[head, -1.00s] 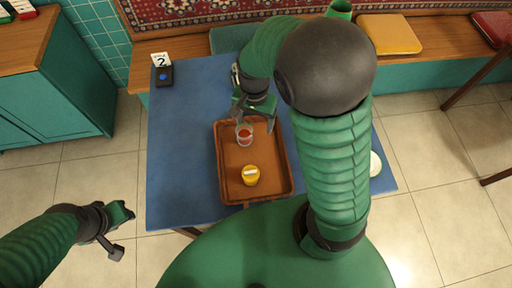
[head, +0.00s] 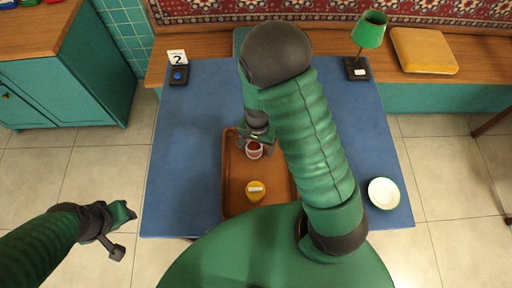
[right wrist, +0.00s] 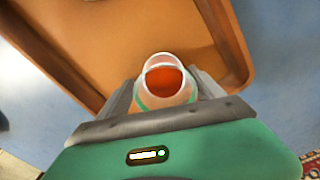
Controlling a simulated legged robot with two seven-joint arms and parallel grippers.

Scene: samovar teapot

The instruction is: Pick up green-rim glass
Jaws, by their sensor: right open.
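A clear glass with red-orange drink (head: 254,151) stands upright at the far part of the brown tray (head: 235,207). In the right wrist view the glass (right wrist: 166,82) shows a whitish upper edge and a green band on its side. My right gripper (head: 256,147) is open, with one finger on each side of the glass. The right wrist view shows the glass between the two fingers (right wrist: 167,88); I cannot tell whether they touch it. My left gripper (head: 118,232) is off the table at the left, away from the glass; its jaw opening is unclear.
The blue table (head: 186,150) is clear left of the tray. A white green-rimmed dish (head: 384,193) is at right, a green lamp (head: 369,30) at the back right, and a number sign (head: 177,57) at the back left.

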